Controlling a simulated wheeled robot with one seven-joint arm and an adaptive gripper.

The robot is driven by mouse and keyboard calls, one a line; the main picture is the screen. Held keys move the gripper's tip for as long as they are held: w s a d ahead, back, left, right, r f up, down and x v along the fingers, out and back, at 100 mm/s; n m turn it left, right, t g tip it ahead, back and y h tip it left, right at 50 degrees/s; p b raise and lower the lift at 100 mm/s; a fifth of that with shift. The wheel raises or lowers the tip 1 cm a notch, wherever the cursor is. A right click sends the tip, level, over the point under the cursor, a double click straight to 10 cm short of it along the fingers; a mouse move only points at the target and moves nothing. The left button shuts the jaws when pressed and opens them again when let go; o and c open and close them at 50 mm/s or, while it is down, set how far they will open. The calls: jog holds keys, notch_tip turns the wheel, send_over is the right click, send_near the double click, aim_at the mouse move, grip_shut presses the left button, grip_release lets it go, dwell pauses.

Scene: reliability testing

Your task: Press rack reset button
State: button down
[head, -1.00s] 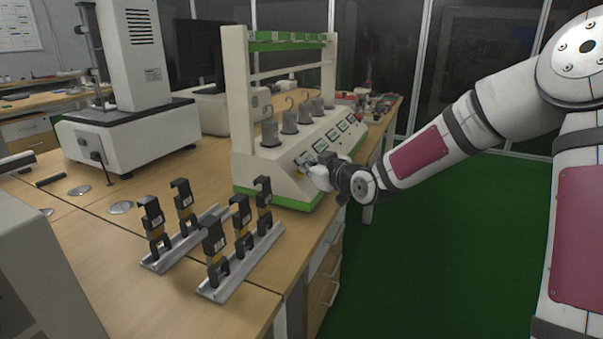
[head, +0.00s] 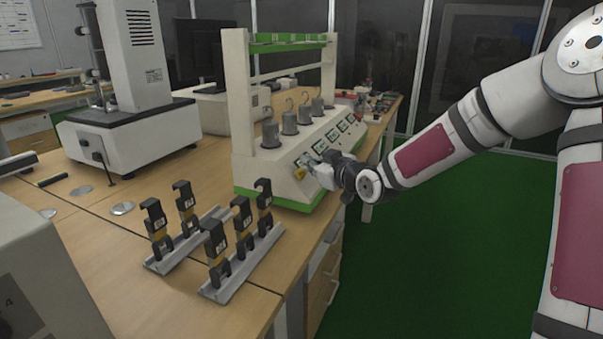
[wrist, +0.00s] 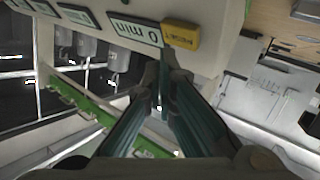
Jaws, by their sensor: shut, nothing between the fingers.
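The white test rack (head: 268,175) with green trim stands at the table's right edge, its sloped front panel facing right. The yellow reset button (wrist: 180,34) is on the panel beside a display (wrist: 135,29) reading "0 min" in the wrist view. In the head view the button (head: 300,173) shows at the near end of the panel. My gripper (wrist: 162,75) is shut and empty, its fingertips close to the panel, by the button and display edge. It also shows at the panel in the head view (head: 308,163). Whether the tips touch the panel I cannot tell.
Several grey hooked weights (head: 290,123) stand on top of the rack. Several black-and-yellow clamps on metal rails (head: 240,274) stand on the table in front. A white machine (head: 135,135) is at the left. The green floor (head: 440,250) to the right is clear.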

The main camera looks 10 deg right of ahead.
jog(key=d+r+p, duration=0.1)
jog(key=s+r+p, duration=0.1)
jog(key=p, duration=0.1)
jog(key=s+d+r+p, duration=0.1)
jog(key=shift+d+r, duration=0.3)
jog(key=shift+r, duration=0.05)
dwell(0.5)
jog(key=s+r+m+g+h, duration=0.1)
jog(key=s+m+g+h, duration=0.45)
jog(key=s, duration=2.05)
jog(key=s+r+m+g, duration=0.15)
jog(key=s+g, duration=0.65)
jog(key=s, duration=1.8)
notch_tip(320, 180, up, 19)
jog(key=t+p, duration=0.3)
jog(key=p, duration=1.5)
jog(key=shift+w, duration=0.2)
